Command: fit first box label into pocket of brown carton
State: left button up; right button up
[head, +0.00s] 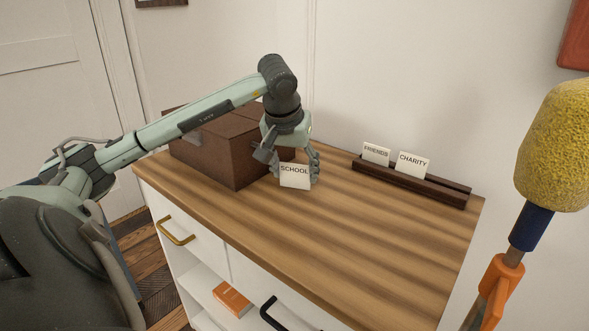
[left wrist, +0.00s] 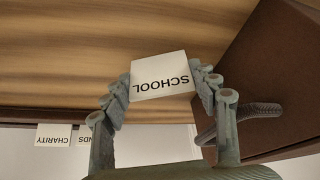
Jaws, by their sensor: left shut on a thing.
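A white label reading SCHOOL (head: 295,176) is held in my left gripper (head: 290,165), just in front of the brown carton's right end. In the left wrist view my left gripper (left wrist: 162,88) is shut on the label (left wrist: 160,76), with a finger at each side edge. The brown carton (head: 205,155) stands at the back left of the wooden top, partly hidden by my left arm. In the left wrist view the carton (left wrist: 265,75) fills the right side. A grey metal piece on the carton's front shows, but I cannot tell the pocket clearly. My right gripper is not seen.
A dark rack (head: 415,183) at the back right holds labels reading FRIENDS (head: 376,153) and CHARITY (head: 412,164). A yellow sponge-like head on a handle (head: 552,150) stands at the right. The wooden top (head: 330,240) is clear in front. An orange box (head: 232,299) lies on a shelf below.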

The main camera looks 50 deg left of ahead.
pick_arm(q)
jog(key=o, duration=0.5)
jog(key=shift+f, duration=0.1)
